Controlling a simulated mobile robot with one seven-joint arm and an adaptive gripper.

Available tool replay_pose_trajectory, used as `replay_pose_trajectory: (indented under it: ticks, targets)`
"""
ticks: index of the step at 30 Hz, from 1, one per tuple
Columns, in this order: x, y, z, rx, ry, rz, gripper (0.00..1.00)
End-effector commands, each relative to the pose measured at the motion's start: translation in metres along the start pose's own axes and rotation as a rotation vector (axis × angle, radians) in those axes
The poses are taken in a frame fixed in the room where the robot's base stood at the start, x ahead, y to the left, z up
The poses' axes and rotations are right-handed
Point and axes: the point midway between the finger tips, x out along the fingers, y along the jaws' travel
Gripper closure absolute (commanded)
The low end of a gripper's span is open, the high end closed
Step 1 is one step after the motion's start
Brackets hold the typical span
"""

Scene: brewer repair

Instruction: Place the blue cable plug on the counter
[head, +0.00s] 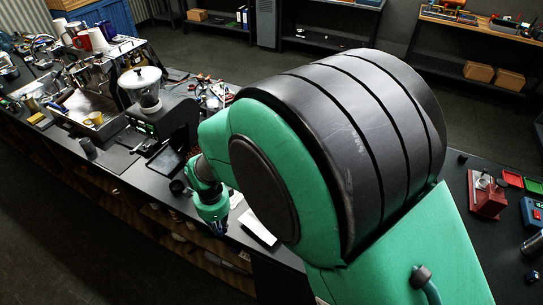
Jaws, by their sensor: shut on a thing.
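My gripper (218,226) is small and partly hidden at the end of my green arm, near the front edge of the counter. It points down and is shut on a small dark bluish thing at its tips, which fits the blue cable plug (219,229). Its details are too small to make out. The dark counter (128,171) runs from the upper left to the right. Whether the plug touches the counter cannot be told from this view.
A coffee grinder (143,88) and an espresso machine (92,82) stand on the counter to the left. A white paper (258,228) lies right of my gripper. A red box (487,193) stands at the far right. My large arm link hides the counter's middle.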

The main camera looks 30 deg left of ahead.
Motion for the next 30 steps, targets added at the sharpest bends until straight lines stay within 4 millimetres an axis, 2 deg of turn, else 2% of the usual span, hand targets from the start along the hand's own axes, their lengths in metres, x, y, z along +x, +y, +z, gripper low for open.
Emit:
replay_pose_trajectory:
  ticks: [19,23,30]
  targets:
    - [0.000,-0.004,0.000,-0.013,0.006,0.003,1.00]
    - [0.002,-0.013,0.003,-0.013,0.006,0.004,1.00]
    - [0.006,-0.047,0.013,-0.013,0.006,0.003,1.00]
